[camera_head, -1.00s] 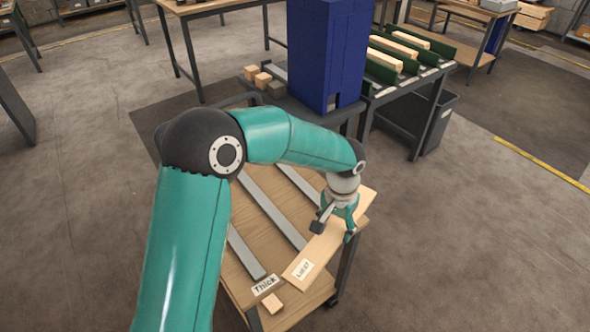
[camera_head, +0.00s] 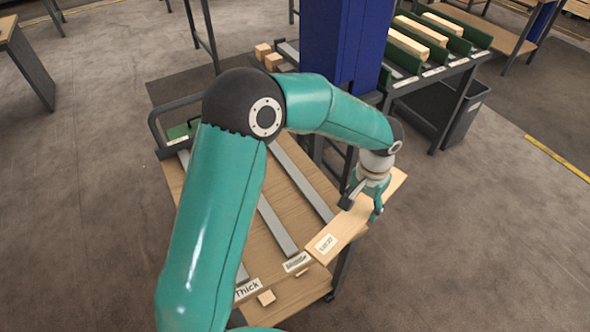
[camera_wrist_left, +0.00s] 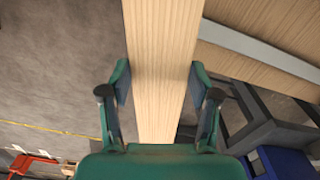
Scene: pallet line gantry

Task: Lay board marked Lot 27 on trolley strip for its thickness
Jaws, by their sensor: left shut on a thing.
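The pale wooden board marked Lot 27 (camera_head: 327,243) lies along the right side of the trolley (camera_head: 203,183). I cannot tell whether it touches the trolley or hangs just above. My left gripper (camera_head: 363,206) is shut on it toward its far part. In the left wrist view the board (camera_wrist_left: 162,60) runs between the two fingers (camera_wrist_left: 160,88). Grey strips (camera_head: 275,228) run along the trolley top, left of the board. A Thick label (camera_head: 247,290) stands at the near end of one strip, and a second label (camera_head: 297,262), too blurred to read, by another. My right gripper is out of view.
A blue column (camera_head: 345,45) stands behind the trolley. A rack with green dividers and wooden pieces (camera_head: 418,40) and a dark bin (camera_head: 460,110) are at the back right. Floor right of the trolley is clear.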

